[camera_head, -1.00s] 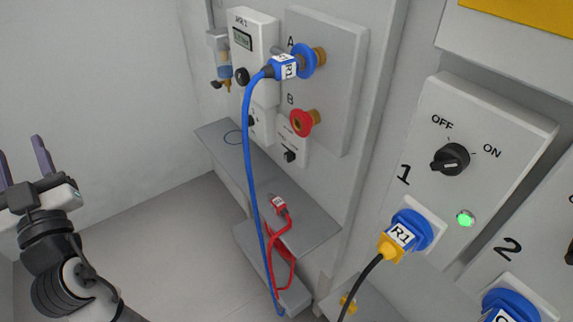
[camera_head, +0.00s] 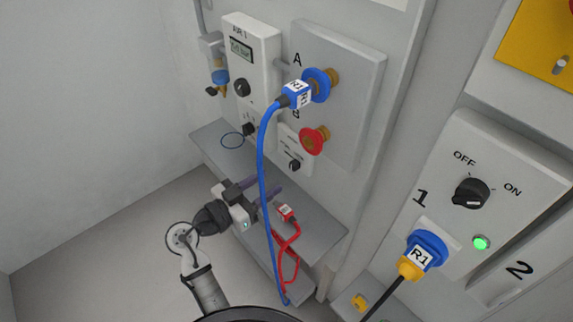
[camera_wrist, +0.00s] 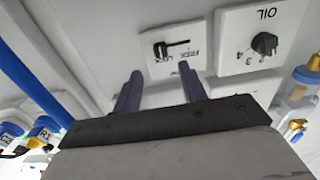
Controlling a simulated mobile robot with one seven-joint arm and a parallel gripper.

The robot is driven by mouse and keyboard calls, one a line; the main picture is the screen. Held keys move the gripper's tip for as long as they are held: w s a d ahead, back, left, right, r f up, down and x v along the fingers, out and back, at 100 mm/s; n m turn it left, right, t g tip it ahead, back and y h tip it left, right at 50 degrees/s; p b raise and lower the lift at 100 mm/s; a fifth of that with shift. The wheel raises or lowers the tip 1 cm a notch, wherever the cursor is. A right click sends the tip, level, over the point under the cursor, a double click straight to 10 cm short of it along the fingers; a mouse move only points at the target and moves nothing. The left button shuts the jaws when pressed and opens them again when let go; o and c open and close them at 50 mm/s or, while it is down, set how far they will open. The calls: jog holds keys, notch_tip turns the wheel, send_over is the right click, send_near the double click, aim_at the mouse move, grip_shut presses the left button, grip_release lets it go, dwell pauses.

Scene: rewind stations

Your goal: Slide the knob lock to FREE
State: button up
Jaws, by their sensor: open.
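The knob lock is a white plate (camera_wrist: 185,68) with a dark slot and a black slider knob (camera_wrist: 160,50), which sits at the left end of the slot in the wrist view. Small lettering beside the slot is partly legible; I cannot tell surely which end is FREE. In the head view the lock plate (camera_head: 287,144) and its black knob (camera_head: 294,165) are below the red fitting. My gripper (camera_head: 272,186) is open and empty, below and left of the lock plate. In the wrist view my gripper (camera_wrist: 160,70) has its two purple fingers pointing toward the plate, apart from the knob.
A blue cable (camera_head: 263,165) hangs close in front of my gripper. A red cable (camera_head: 287,235) lies on the grey shelf (camera_head: 325,236) below. An OIL dial (camera_wrist: 264,43) is beside the lock. The AIR 1 unit (camera_head: 262,65) is above. Free floor lies left.

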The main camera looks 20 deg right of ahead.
aim_at(291, 167)
jog(key=p+x, duration=0.2)
jog(key=x, duration=0.5)
jog(key=shift+w+d, duration=0.1)
grip_shut()
